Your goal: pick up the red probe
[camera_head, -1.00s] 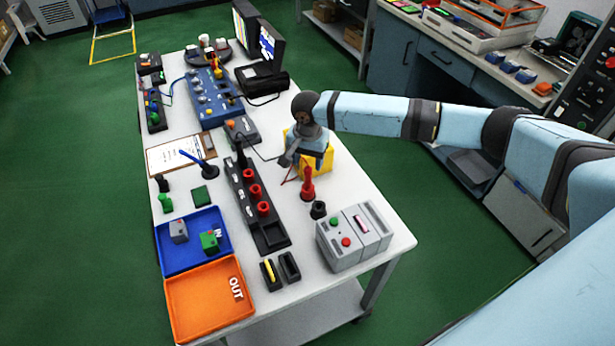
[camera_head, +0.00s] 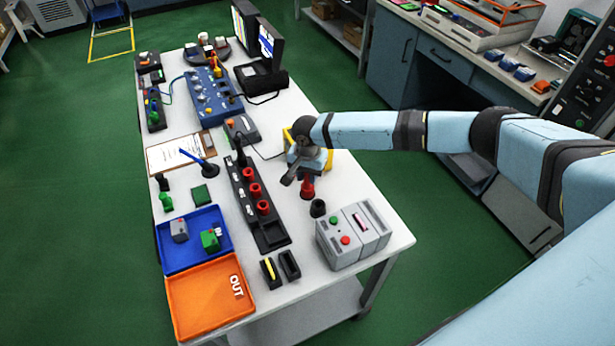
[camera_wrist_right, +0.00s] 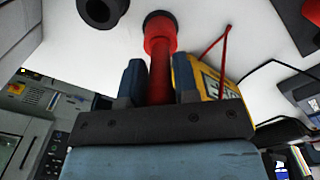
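The red probe (camera_head: 307,187) stands upright on the white table, left of the grey box; its upper part is partly hidden by my right gripper (camera_head: 291,178). In the right wrist view the red probe (camera_wrist_right: 160,68) runs between the two blue fingers of my right gripper (camera_wrist_right: 159,85). A narrow gap shows beside the probe, so the fingers look open around it, not clamped. My left gripper is not in view.
A yellow meter (camera_head: 326,163) with a red lead stands just behind the probe. A small black cup (camera_head: 318,208) and the grey box (camera_head: 352,238) are close in front. A black rack with red-topped sockets (camera_head: 263,207) lies to the left.

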